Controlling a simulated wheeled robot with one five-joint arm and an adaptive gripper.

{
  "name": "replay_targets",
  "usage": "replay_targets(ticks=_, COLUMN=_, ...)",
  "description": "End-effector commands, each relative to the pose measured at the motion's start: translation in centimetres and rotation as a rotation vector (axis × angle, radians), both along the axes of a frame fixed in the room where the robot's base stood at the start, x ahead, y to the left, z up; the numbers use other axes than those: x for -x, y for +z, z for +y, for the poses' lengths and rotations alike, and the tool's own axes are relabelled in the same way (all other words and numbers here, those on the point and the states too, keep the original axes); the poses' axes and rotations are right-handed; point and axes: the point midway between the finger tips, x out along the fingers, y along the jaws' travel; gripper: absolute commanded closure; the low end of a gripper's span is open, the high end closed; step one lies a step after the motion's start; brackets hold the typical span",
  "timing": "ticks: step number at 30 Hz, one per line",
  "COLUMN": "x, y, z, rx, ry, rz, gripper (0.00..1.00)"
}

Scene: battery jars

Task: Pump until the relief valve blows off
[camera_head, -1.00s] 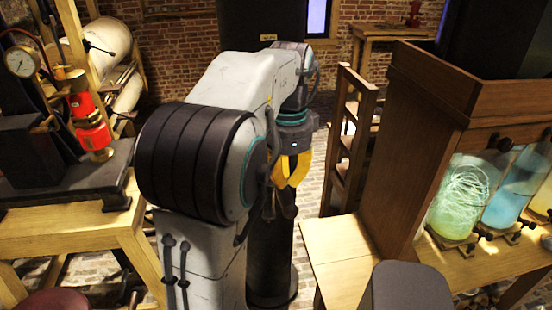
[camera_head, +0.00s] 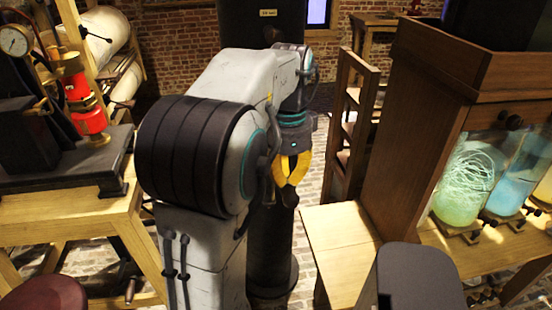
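On a wooden table at the left stands an apparatus on a black base (camera_head: 75,172). It carries a red cylinder with brass fittings (camera_head: 90,122) and a round white-faced gauge (camera_head: 14,40) cut by the left frame edge. The gauge reading is too small to tell, and I cannot tell which part is the relief valve. My gripper (camera_head: 289,197), with yellow fingers, hangs pointing down in the middle, right of the apparatus and well apart from it. Nothing shows in it. The fingers converge towards dark tips, but I cannot tell whether they touch.
A black column (camera_head: 268,240) stands behind my arm. A wooden cabinet (camera_head: 425,140) at the right holds glowing glass jars (camera_head: 466,185), with a wooden ledge (camera_head: 340,243) in front. A dark red round top (camera_head: 45,296) sits at the lower left. A brick floor strip lies between.

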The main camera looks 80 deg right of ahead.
Motion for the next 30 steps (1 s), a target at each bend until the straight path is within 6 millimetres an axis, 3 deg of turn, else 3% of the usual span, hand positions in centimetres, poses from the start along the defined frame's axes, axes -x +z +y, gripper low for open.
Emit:
replay_targets(ticks=1, x=0.0, y=-1.5, z=0.0, rx=-0.001, ry=0.001, rz=0.000, gripper=1.00)
replay_targets(ticks=20, x=0.0, y=-10.3, z=0.0, rx=-0.004, ry=0.001, rz=-0.001, gripper=1.00)
replay_targets(ticks=30, x=0.0, y=-7.3, z=0.0, rx=-0.003, ry=0.001, rz=0.000, gripper=1.00)
